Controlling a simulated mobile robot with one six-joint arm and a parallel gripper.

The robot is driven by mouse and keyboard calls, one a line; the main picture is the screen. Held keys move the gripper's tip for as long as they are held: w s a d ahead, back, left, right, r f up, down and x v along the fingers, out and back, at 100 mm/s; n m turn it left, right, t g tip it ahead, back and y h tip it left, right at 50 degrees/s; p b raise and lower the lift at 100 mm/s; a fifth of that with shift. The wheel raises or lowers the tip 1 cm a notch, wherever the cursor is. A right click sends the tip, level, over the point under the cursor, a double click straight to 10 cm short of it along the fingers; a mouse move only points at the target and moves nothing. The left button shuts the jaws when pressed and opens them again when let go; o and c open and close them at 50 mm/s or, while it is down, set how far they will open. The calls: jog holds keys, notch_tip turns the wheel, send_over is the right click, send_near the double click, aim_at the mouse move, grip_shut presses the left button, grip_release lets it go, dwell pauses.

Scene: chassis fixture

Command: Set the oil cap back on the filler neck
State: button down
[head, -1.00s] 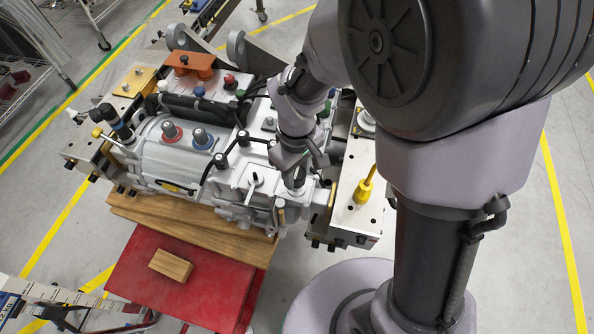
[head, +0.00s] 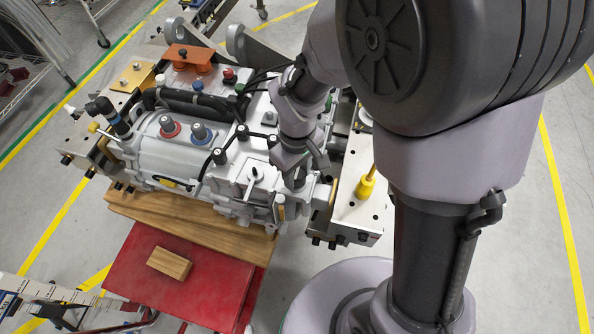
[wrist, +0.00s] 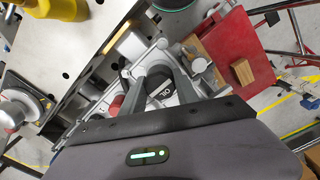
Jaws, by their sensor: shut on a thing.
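The black oil cap (wrist: 163,88), with light "OIL" lettering on its top, shows in the wrist view between the fingers of my gripper (wrist: 150,88). My gripper is shut on it. In the head view my gripper (head: 295,178) is over the right front part of the grey engine-like housing (head: 240,165), pointing down. The filler neck is hidden under the cap and fingers. I cannot tell whether the cap touches the neck.
A yellow funnel-shaped item (head: 366,187) stands on the metal fixture plate (head: 358,212) right of the housing. A red platform (head: 185,290) with a wooden block (head: 169,263) is in front. A red knob (wrist: 116,104) sits close to my fingers.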

jog(key=shift+f+b, duration=0.35)
jog(key=shift+f, duration=0.2)
jog(key=c, duration=0.8)
grip_release()
jog(key=shift+c, duration=0.2)
notch_tip(320, 180, up, 6)
jog(key=p, duration=0.5)
jog(key=shift+r+p, duration=0.25)
jog(key=shift+p, duration=0.05)
jog(key=shift+f, duration=0.2)
jog(key=s+d+r+m+t+y+b, duration=0.1)
jog(key=s+d+r+m+t+b, duration=0.1)
jog(key=s+r+m, duration=0.3)
jog(key=s+d+r+m+t+y+b, duration=0.1)
jog(key=s+d+r+m+t+b, duration=0.2)
jog(key=s+r+m, duration=0.3)
notch_tip(320, 180, up, 4)
jog(key=shift+d+f+m+t, duration=0.1)
jog(key=shift+d+m+t, duration=0.3)
jog(key=shift+d+m, duration=0.4)
